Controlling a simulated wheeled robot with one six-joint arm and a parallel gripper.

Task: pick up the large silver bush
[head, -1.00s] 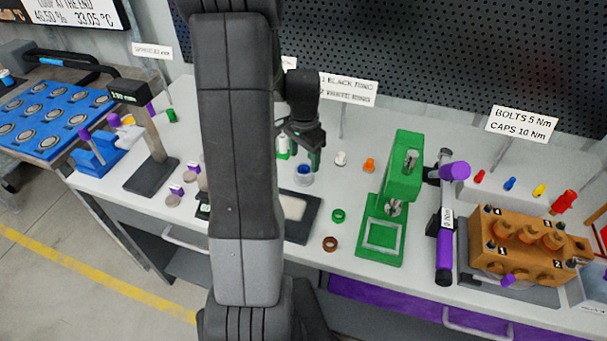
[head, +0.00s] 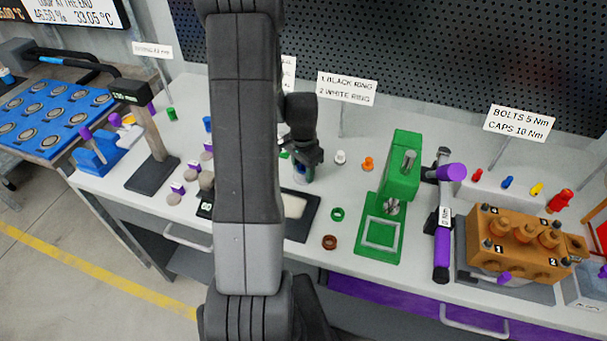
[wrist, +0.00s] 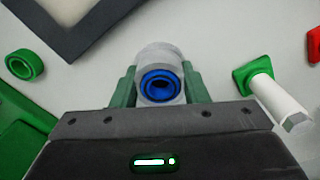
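The large silver bush, a pale grey cylinder with a blue ring in its top, stands upright in the wrist view (wrist: 155,57). In the head view it is mostly hidden behind my gripper (head: 303,163), with only a little of its lower part (head: 300,180) showing. In the wrist view the green fingers of my gripper (wrist: 160,90) lie on the left and right of the bush, close against its sides. I cannot tell if they press on it or leave a small gap.
A dark-framed tray (head: 298,228), a green ring (head: 337,214), a brown ring (head: 329,242) and a green press (head: 402,165) are nearby. A white pin on a green base (wrist: 280,103) stands near the fingers in the wrist view. The orange pump block (head: 515,245) is far right.

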